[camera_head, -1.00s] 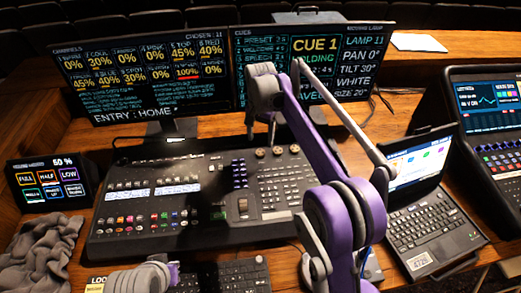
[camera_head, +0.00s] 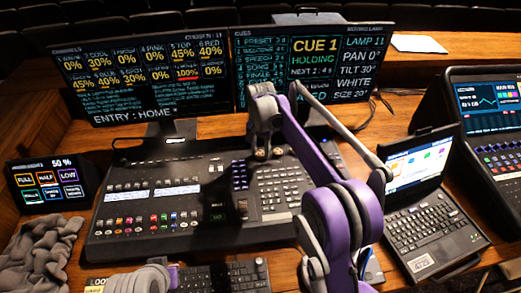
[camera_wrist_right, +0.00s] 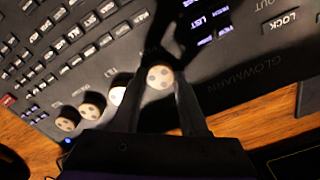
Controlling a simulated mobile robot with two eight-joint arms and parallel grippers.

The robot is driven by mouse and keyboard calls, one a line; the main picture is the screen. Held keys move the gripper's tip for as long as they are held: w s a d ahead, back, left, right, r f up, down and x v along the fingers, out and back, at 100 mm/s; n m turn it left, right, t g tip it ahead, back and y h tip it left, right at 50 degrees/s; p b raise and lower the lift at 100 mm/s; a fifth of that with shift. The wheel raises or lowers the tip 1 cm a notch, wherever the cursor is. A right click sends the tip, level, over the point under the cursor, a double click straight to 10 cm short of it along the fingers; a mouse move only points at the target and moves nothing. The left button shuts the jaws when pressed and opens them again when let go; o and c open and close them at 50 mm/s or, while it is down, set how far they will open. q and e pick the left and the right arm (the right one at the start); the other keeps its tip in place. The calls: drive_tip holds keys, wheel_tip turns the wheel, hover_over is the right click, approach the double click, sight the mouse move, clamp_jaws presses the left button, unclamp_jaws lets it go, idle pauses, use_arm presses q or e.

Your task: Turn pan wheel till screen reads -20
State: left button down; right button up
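The cue screen (camera_head: 360,57) at the back right reads PAN 0°, with TILT 30° under it. Several round tan wheels stand in a row along the desk's far edge. One wheel (camera_wrist_right: 160,77) lies between the fingers of my right gripper (camera_wrist_right: 163,72) in the right wrist view; its label is hidden. The fingers are apart, one on each side, and I cannot tell if they touch it. In the head view my right gripper (camera_head: 263,150) points down at the wheel row and hides part of it. My left arm shows only at the bottom edge; its gripper is out of view.
The mixing desk (camera_head: 120,178) fills the middle. Other wheels (camera_wrist_right: 92,104) sit close beside the gripper. A laptop (camera_head: 420,215) and a second console (camera_head: 495,150) stand right. A small touch panel (camera_head: 50,182) and a grey cloth (camera_head: 40,255) lie left.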

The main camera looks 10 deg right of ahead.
clamp_jaws()
drive_tip(key=shift+n, duration=0.3)
use_arm(q)
drive_tip(key=shift+w+r, duration=0.1)
drive_tip(key=shift+r, duration=0.15)
use_arm(e)
drive_tip(key=n, duration=0.3)
use_arm(q)
drive_tip(key=shift+r+p, duration=0.15)
drive_tip(key=shift+p, duration=0.2)
use_arm(e)
drive_tip(key=shift+n, duration=2.1)
drive_tip(key=o, duration=0.8)
unclamp_jaws()
